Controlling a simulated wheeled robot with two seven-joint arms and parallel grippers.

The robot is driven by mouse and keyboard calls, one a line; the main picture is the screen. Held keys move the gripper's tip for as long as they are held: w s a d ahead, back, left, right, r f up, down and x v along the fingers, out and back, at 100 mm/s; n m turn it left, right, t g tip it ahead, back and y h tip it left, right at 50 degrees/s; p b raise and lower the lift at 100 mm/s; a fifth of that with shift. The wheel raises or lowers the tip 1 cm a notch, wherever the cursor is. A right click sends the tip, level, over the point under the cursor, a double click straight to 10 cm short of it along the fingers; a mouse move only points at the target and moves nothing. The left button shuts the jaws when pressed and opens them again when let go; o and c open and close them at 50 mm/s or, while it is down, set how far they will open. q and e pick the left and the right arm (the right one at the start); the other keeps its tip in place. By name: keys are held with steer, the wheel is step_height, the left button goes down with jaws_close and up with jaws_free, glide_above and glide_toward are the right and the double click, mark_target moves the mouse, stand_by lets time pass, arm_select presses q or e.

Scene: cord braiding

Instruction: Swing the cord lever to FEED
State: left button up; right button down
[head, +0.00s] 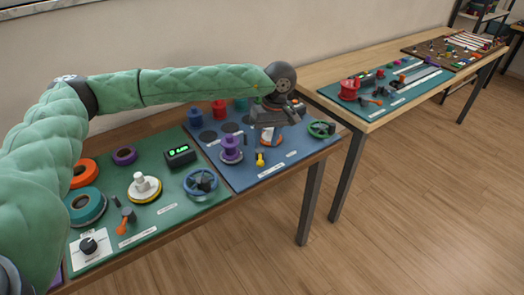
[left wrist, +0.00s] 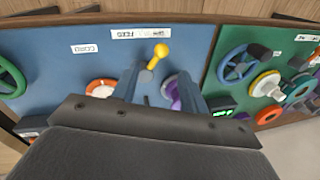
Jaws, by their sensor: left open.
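The cord lever (head: 260,159) is a small lever with a yellow handle near the front of the blue panel (head: 315,152). In the left wrist view its yellow knob (left wrist: 161,50) points toward a white label (left wrist: 137,31) that seems to read FEED. My left gripper (head: 271,124) hangs over the blue panel, behind and above the lever. In the left wrist view the open fingers (left wrist: 158,85) lie either side of the lever's line, with the knob beyond the tips. Nothing is between them that I can see as held. My right gripper is not in view.
A purple spool (head: 231,149) stands left of the lever and a green handwheel (head: 320,129) to the right. An orange-and-white round part (head: 269,137) sits under my left gripper. A green panel (head: 150,218) with a blue handwheel (head: 201,184) lies to the left.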

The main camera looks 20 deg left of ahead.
mark_target(261, 160)
arm_select(q)
steer(key=f, duration=0.2)
steer(key=f+p, duration=0.1)
steer(key=f, duration=0.1)
steer(key=s+a+f, duration=0.1)
steer(key=shift+f+p, duration=0.3)
steer(key=shift+f, duration=0.9)
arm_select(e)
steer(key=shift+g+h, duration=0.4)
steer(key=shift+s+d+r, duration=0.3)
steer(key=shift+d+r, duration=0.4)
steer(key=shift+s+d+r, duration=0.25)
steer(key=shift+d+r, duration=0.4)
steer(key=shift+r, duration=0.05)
arm_select(q)
steer(key=shift+s, duration=0.1)
steer(key=shift+c, duration=0.2)
